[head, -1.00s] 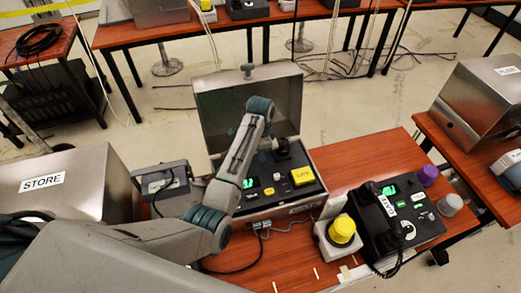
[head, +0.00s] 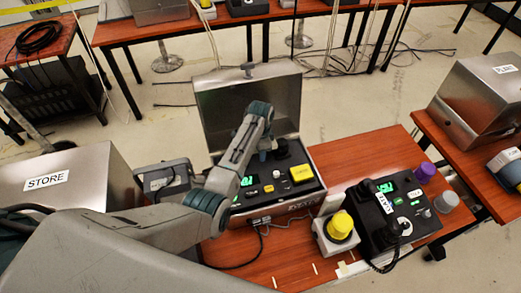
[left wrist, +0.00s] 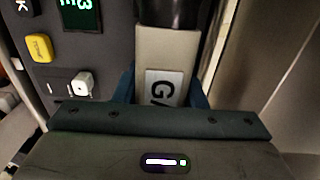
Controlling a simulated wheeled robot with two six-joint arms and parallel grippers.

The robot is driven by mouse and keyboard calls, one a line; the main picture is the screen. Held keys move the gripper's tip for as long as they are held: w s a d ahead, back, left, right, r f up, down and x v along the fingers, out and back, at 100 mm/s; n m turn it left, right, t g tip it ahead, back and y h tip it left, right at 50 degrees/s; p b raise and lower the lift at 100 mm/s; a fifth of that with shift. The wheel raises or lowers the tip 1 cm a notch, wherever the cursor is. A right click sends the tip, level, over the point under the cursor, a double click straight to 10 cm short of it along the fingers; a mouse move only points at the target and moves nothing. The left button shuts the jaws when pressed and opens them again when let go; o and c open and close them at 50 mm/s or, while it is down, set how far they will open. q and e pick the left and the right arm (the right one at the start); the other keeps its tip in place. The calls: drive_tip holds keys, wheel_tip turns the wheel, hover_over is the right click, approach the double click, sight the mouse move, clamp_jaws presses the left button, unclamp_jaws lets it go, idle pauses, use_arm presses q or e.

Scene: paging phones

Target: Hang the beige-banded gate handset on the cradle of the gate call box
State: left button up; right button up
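The call box (head: 303,190) stands open on the wooden table in the head view, with its metal lid raised, a green display and a yellow label on its panel. My left arm reaches over this panel and hides part of it. In the left wrist view, my left gripper (left wrist: 162,100) has its blue fingers on both sides of the handset's beige band (left wrist: 165,55), and they look closed on it. The band carries a white label starting "GA"; the handset's black end shows above. In the head view the fingertips are mostly hidden, so I cannot tell how the handset meets the cradle.
Purple (head: 425,172) and grey (head: 446,203) knobs lie beyond. A metal STORE box (head: 85,180) is at left.

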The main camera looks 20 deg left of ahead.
use_arm(q)
drive_tip(key=shift+o, duration=1.3)
drive_tip(key=shift+r, duration=0.2)
wheel_tip(320, 180, up, 10)
drive_tip(key=shift+r+b, duration=0.2)
drive_tip(key=shift+b, duration=0.9)
drive_tip(key=shift+r, duration=0.75)
